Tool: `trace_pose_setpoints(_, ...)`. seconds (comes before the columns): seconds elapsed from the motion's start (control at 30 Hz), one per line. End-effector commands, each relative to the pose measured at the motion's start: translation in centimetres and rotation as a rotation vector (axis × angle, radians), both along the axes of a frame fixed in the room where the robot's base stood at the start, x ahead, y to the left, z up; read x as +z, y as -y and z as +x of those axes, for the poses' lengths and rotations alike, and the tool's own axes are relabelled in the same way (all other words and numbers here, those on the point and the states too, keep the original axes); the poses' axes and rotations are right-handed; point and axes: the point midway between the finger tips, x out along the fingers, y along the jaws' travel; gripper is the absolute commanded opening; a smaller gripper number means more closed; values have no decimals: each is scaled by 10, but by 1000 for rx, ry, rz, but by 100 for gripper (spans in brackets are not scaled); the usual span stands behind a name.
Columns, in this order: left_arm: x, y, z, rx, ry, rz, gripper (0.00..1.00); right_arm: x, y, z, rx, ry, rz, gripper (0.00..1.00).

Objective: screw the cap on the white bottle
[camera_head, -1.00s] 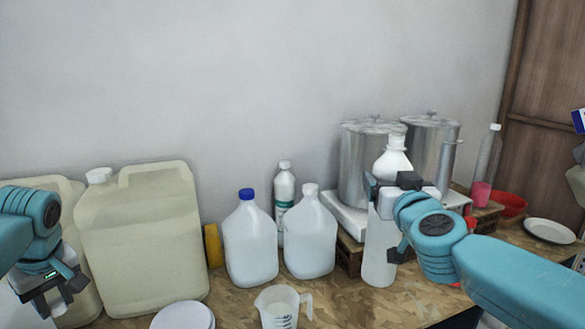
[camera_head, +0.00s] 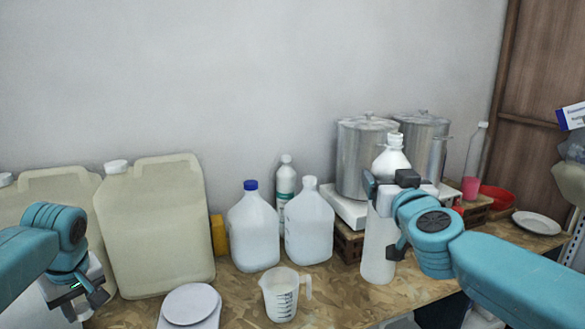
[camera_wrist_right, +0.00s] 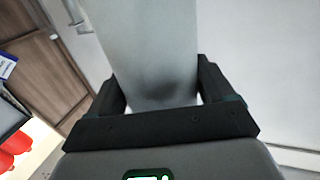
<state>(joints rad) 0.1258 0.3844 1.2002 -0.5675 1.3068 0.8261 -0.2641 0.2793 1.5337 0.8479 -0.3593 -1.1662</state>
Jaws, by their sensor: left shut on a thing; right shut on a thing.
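The white bottle (camera_head: 379,255) stands upright, at or just above the table, at centre right in the head view. My right gripper (camera_head: 385,188) is shut around its upper body, below the shoulder. In the right wrist view the pale bottle (camera_wrist_right: 150,45) lies between the two dark fingers of my right gripper (camera_wrist_right: 160,92). The bottle's top is white, and I cannot tell whether that is a bare neck or a cap. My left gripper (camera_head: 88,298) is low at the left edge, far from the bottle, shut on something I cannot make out. No loose cap is visible.
Large beige canisters (camera_head: 155,235) stand behind my left gripper. A scale (camera_head: 190,304), a measuring jug (camera_head: 280,295) and two translucent jugs (camera_head: 253,232) (camera_head: 309,228) fill the space toward the bottle. Steel pots (camera_head: 362,155) stand behind the bottle. Bare table shows right of the measuring jug.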

Motion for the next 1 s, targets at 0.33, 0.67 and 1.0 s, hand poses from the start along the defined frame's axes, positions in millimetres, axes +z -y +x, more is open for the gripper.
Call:
trace_pose_setpoints(0.33, -85, 89, 5, -404, -7, -4, 2, 2, 0, -1, -1, 4, 1, 0)
trace_pose_setpoints(0.67, -156, 178, -36, -785, -4, -1, 2, 2, 0, -3, -1, 4, 1, 0)
trace_pose_setpoints(1.0, -176, 207, -59, -908, 0, 0, 2, -18, 1, -9, -4, -1, -3, 0)
